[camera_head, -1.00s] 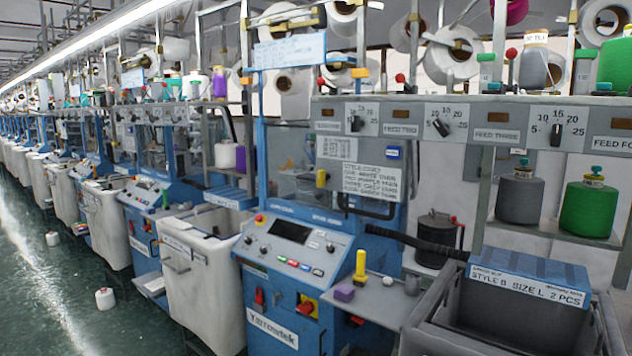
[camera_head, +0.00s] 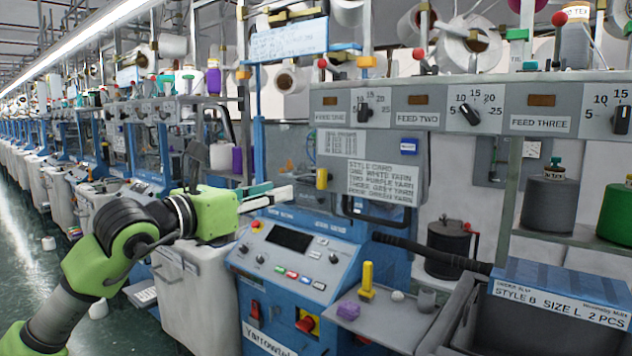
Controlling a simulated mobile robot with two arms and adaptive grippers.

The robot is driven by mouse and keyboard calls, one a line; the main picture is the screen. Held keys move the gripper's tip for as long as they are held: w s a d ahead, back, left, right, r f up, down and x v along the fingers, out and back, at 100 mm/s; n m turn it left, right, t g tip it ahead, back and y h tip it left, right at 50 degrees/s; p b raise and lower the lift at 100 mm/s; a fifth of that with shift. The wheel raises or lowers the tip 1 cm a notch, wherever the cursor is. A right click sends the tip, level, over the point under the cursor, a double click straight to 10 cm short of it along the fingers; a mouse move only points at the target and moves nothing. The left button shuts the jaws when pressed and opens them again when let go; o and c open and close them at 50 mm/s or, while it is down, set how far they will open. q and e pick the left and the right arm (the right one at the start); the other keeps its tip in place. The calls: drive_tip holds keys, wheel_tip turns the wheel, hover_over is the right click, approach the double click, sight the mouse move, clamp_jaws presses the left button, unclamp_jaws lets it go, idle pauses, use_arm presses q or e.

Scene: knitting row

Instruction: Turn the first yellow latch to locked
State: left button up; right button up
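The yellow latch (camera_head: 322,179) is on the left part of the near machine's clear door (camera_head: 290,150), its handle upright. My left gripper (camera_head: 282,190) comes in from the left with its fingers pointing right. It is in front of the machine, left of the latch and a little lower in the picture, and does not appear to touch it. The two fingers show close together from the side; whether they are open or shut is unclear. Nothing shows held between them. My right gripper is not in view.
The control panel (camera_head: 292,259) lies below the gripper. A black door handle (camera_head: 378,211) and a style card (camera_head: 382,183) are right of the latch. A grey bin (camera_head: 465,318) stands at lower right.

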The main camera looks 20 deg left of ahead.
sight(319, 178)
use_arm(q)
drive_tip(key=p+x, duration=0.2)
drive_tip(key=x, duration=0.2)
drive_tip(key=p+x, duration=0.2)
drive_tip(key=x, duration=0.2)
drive_tip(key=p+x, duration=0.2)
drive_tip(key=x, duration=0.2)
drive_tip(key=shift+w+r, duration=0.1)
drive_tip(key=shift+r, duration=0.2)
drive_tip(key=shift+w+d+f+p, duration=0.1)
drive_tip(key=shift+w+d+p, duration=0.2)
drive_tip(key=shift+w, duration=0.25)
drive_tip(key=shift+w+f, duration=0.1)
clamp_jaws()
